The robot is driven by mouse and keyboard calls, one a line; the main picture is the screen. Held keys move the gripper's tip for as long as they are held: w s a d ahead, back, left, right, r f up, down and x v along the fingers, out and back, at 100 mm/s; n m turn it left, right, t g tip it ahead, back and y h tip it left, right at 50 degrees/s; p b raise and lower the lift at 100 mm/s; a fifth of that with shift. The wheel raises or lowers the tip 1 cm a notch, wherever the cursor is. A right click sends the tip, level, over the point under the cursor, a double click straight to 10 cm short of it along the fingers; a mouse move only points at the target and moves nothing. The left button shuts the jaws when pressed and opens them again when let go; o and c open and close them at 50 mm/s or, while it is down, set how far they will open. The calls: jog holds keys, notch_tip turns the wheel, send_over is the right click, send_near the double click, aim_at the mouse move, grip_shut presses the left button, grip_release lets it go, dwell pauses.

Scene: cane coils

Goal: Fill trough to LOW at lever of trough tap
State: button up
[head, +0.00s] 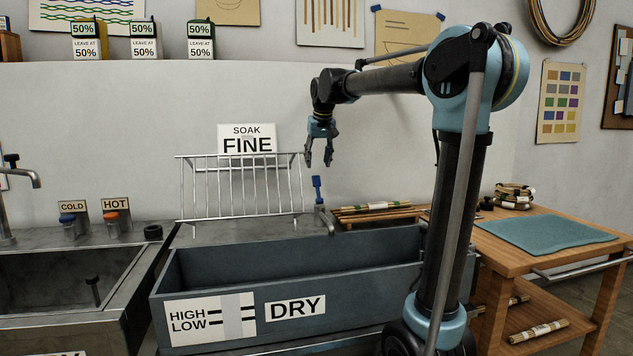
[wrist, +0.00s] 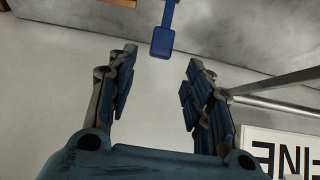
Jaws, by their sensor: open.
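The trough (head: 290,285) is a long grey-blue box with a HIGH and LOW gauge plate (head: 210,318) and a DRY sign (head: 295,307) on its front. I see no water in the visible part of its inside. The trough tap (head: 325,218) stands at its back edge with an upright blue lever (head: 317,188). The lever (wrist: 162,42) also shows at the top middle of the wrist view, ahead of the fingers. My gripper (head: 319,162) is open and empty, above the lever and apart from it. It also shows in the wrist view (wrist: 158,85).
A wire rack (head: 240,190) stands behind the trough, left of the tap, with a SOAK FINE sign (head: 247,138). A sink (head: 65,275) with COLD and HOT knobs is at left. A wooden cart (head: 515,245) with a teal mat and bundles is at right.

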aim_at(316, 177)
jog(key=x, duration=0.8)
jog(key=shift+w+f, duration=0.15)
jog(key=shift+f, duration=0.15)
grip_shut()
